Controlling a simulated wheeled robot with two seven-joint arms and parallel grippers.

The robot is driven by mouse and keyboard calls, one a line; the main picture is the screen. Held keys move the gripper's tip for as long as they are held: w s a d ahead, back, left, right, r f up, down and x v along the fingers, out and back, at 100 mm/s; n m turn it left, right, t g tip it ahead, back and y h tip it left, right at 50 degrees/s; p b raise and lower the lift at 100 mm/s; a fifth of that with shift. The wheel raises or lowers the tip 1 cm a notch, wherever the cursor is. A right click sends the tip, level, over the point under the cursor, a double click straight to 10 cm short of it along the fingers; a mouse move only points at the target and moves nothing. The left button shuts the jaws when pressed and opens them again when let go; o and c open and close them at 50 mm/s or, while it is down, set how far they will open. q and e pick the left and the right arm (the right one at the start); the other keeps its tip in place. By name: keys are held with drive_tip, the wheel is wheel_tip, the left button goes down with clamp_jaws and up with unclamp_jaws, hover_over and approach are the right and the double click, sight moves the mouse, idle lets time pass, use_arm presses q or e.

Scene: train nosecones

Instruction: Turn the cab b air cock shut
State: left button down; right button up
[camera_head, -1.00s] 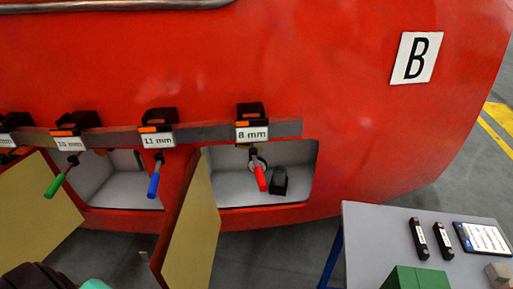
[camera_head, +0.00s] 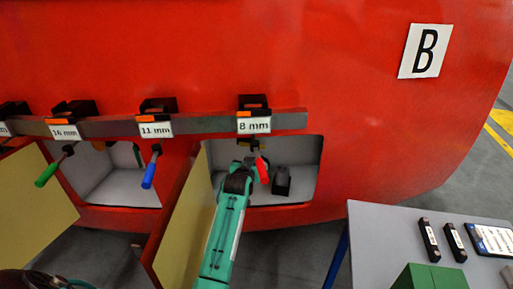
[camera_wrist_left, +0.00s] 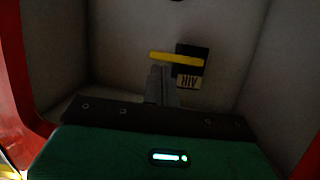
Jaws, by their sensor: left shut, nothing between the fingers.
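The air cock's yellow lever (camera_wrist_left: 175,58) lies nearly level across the left wrist view, inside a grey-walled compartment. A dark block with an upside-down AIR label (camera_wrist_left: 188,82) sits behind and right of it. My left gripper (camera_wrist_left: 160,75) is shut and empty, its tips just below the lever's left half; I cannot tell if they touch it. In the head view my left gripper (camera_head: 246,163) reaches into the open compartment under the 8 mm tag, and the lever cannot be made out there. The B sign (camera_head: 425,50) is on the red nose. My right gripper is not in view.
A red-handled tool (camera_head: 262,169) hangs close beside my left gripper. A black block (camera_head: 281,181) stands right of it in the compartment. The open yellow door (camera_head: 184,230) is left of my arm. A grey table (camera_head: 375,235) with a green box (camera_head: 430,277) stands right.

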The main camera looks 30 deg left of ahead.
use_arm(q)
drive_tip(key=w+a+r, duration=0.1)
drive_tip(key=w+a, duration=0.2)
drive_tip(key=w, duration=0.6)
drive_tip(key=shift+w+a+p, duration=0.25)
drive_tip(key=shift+a+p, duration=0.1)
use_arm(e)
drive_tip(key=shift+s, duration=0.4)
use_arm(q)
drive_tip(key=shift+r, duration=0.1)
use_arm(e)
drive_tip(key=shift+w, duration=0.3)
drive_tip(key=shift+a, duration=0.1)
